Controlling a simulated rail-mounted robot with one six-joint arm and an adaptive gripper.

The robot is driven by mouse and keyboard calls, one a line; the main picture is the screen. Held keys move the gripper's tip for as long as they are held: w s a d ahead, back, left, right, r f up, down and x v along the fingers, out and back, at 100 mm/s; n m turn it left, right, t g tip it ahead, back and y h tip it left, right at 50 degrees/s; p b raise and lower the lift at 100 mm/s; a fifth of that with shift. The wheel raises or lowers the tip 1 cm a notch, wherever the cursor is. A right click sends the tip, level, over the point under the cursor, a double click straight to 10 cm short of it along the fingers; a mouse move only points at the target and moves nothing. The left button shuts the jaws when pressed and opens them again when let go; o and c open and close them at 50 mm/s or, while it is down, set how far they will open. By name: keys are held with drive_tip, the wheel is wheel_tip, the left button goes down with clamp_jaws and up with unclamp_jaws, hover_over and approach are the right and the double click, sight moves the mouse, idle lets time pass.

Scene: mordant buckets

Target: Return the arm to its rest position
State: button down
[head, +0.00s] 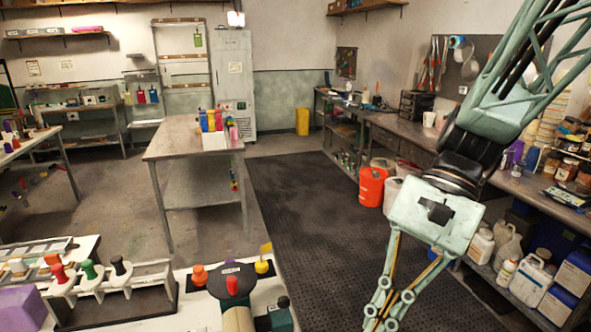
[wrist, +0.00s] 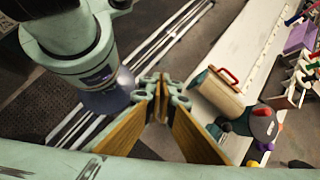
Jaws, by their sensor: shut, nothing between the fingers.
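My pale green gripper (head: 382,315) hangs pointing down in the lower right half of the head view, in front of the dark floor mat, and the bottom edge of the picture cuts off its end. In the wrist view my gripper (wrist: 156,88) shows in the middle, with brown-faced fingers that come together at the far end. It is shut and holds nothing. The arm comes down from the upper right corner of the head view, bent at a dark joint. I cannot tell the rest position from these frames.
A white bench with several coloured-handled tools (head: 90,279) stands close at the lower left. A long workbench (head: 404,129) with crowded shelves runs along the right, with an orange bucket (head: 371,187) beside it. A grey table (head: 172,145) stands mid-left. The dark mat (head: 310,230) is open floor.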

drive_tip(key=s+d+r+n+t+h+b, duration=0.3)
drive_tip(key=s+d+r+n+t+h, duration=0.2)
drive_tip(key=s+d+r+n+t, duration=0.2)
drive_tip(key=shift+s+d+n+t+h, duration=0.3)
drive_tip(key=shift+s+d+n+t, duration=0.1)
drive_tip(key=shift+s+d+t, duration=0.35)
idle(1.0)
drive_tip(key=shift+w+a, duration=0.1)
drive_tip(key=shift+a, duration=0.05)
idle(0.4)
